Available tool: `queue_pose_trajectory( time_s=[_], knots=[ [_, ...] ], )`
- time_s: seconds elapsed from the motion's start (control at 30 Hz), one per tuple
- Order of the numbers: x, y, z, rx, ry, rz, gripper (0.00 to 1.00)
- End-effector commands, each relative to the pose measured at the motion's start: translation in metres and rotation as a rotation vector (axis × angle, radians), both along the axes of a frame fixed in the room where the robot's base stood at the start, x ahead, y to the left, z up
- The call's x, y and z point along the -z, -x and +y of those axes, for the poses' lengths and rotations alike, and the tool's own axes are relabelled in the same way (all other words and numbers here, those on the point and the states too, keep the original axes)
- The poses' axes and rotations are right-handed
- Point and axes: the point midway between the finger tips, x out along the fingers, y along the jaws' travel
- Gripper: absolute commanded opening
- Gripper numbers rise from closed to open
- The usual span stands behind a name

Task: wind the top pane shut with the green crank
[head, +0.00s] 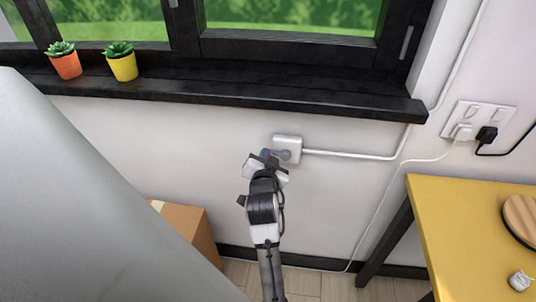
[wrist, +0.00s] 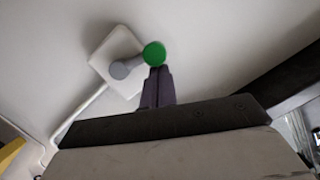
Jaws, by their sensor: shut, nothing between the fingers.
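The crank is on a white wall box (head: 288,145) below the window sill. In the wrist view its green knob (wrist: 154,53) sits at the end of a grey arm (wrist: 124,68) that points right from the box (wrist: 106,47). My gripper (wrist: 157,72) is shut and empty, its fingertips right at the lower edge of the green knob; I cannot tell if they touch it. In the head view my gripper (head: 264,158) covers most of the knob. The window (head: 290,45) is seen only in its lower part; the top pane is out of view.
An orange pot (head: 66,66) and a yellow pot (head: 123,67) with plants stand on the dark sill (head: 220,97). A cardboard box (head: 190,228) is on the floor at left. A yellow table (head: 455,215) stands at right. A white conduit (head: 350,155) runs right from the wall box.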

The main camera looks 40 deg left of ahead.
Motion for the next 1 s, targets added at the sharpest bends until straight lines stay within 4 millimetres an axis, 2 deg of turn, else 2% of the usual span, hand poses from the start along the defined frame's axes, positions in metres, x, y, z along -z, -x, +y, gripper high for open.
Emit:
queue_pose_trajectory(
  time_s=[0.53,1.0],
  knots=[
    [0.031,0.008,0.012,-0.002,0.411,-0.245,0.00],
    [0.055,0.008,0.012,0.000,0.724,-0.437,0.00]
  ],
)
